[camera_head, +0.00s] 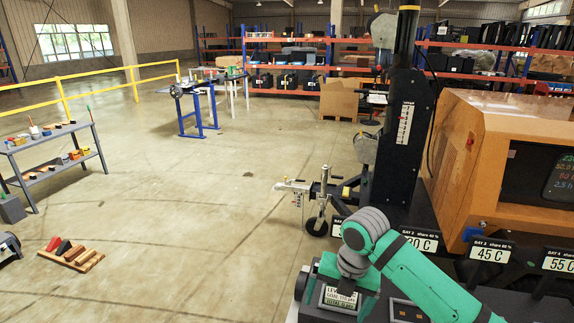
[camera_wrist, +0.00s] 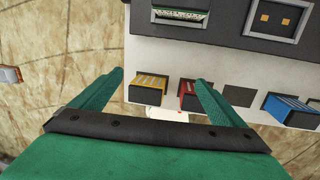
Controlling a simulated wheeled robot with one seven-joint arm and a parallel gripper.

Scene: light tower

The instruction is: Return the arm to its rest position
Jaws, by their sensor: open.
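My gripper (camera_wrist: 158,82) shows in the wrist view with its two green fingers apart and nothing visible between them. Behind the fingers is a pale panel face with yellow (camera_wrist: 150,82), red (camera_wrist: 187,88) and blue (camera_wrist: 287,105) striped blocks in dark holders. I cannot tell how far the fingers are from them. In the head view my green arm (camera_head: 408,268) reaches in from the lower right, bent at its grey wrist joint. Its green end (camera_head: 345,275) is low over the front of the light tower, above a small display (camera_head: 341,298).
The light tower's black mast (camera_head: 400,135) and orange housing (camera_head: 500,140) stand close behind my arm. Bay signs (camera_head: 489,251) line its front edge. A grey bench (camera_head: 50,150) and a wooden pallet (camera_head: 72,257) are at left. The middle floor is clear.

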